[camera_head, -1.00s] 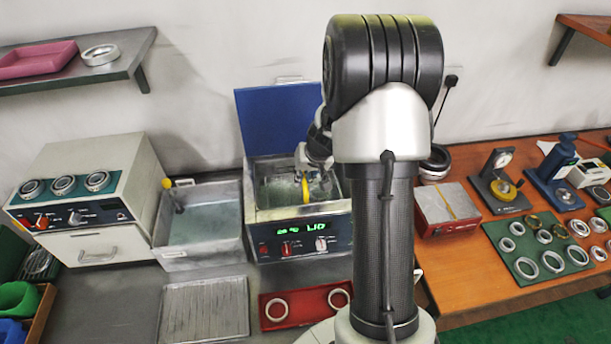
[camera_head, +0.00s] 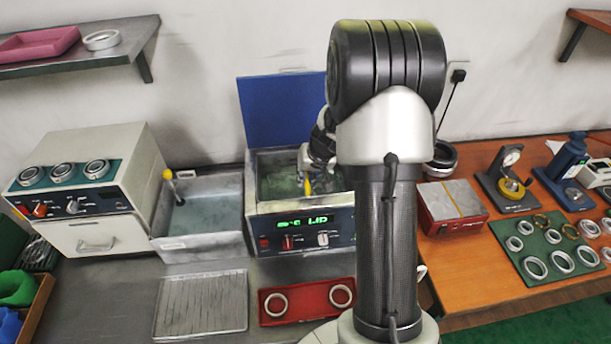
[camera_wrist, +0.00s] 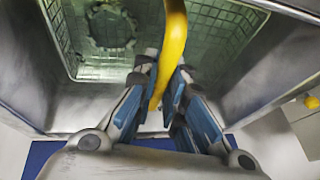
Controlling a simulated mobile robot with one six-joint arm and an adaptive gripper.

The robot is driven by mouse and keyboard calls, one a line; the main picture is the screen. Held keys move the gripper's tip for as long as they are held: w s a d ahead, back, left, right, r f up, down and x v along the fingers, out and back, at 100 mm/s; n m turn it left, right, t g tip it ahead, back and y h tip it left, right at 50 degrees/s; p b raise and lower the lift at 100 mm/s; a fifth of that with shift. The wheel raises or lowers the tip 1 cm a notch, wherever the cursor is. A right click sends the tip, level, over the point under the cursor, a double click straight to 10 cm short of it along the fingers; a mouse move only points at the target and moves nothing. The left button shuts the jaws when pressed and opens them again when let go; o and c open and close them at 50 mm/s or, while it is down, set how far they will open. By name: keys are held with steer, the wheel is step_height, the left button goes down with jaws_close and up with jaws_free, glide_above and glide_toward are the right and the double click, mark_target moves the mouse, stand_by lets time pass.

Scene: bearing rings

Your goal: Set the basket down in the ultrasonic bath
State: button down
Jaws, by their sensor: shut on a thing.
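The ultrasonic bath (camera_head: 266,219) stands at the back middle with its blue lid (camera_head: 285,112) raised and a lit green display. My gripper (camera_wrist: 160,98) is shut on the basket's yellow handle (camera_wrist: 174,42), which also shows in the head view (camera_head: 308,186). The mesh basket (camera_wrist: 78,40) is in the bath's tank, below and beyond my fingers, with a ring-shaped part (camera_wrist: 110,25) inside it. I cannot tell whether the basket rests on the tank floor. My arm hides the right part of the bath in the head view.
A sink-like tank (camera_head: 203,218) with a yellow-knobbed tool stands left of the bath. A ribbed tray (camera_head: 202,302) and a red tray (camera_head: 307,311) with two rings lie in front. A red block (camera_head: 450,222) and a green mat (camera_head: 540,275) with rings are at right.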

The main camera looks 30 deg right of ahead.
steer(key=shift+f+b, duration=0.15)
steer(key=shift+b, duration=0.15)
steer(key=c, duration=1.6)
jaws_free()
steer(key=shift+o, duration=0.2)
steer(key=shift+s, duration=0.1)
steer(key=shift+r+p, duration=4.1)
steer(key=shift+r, duration=1.4)
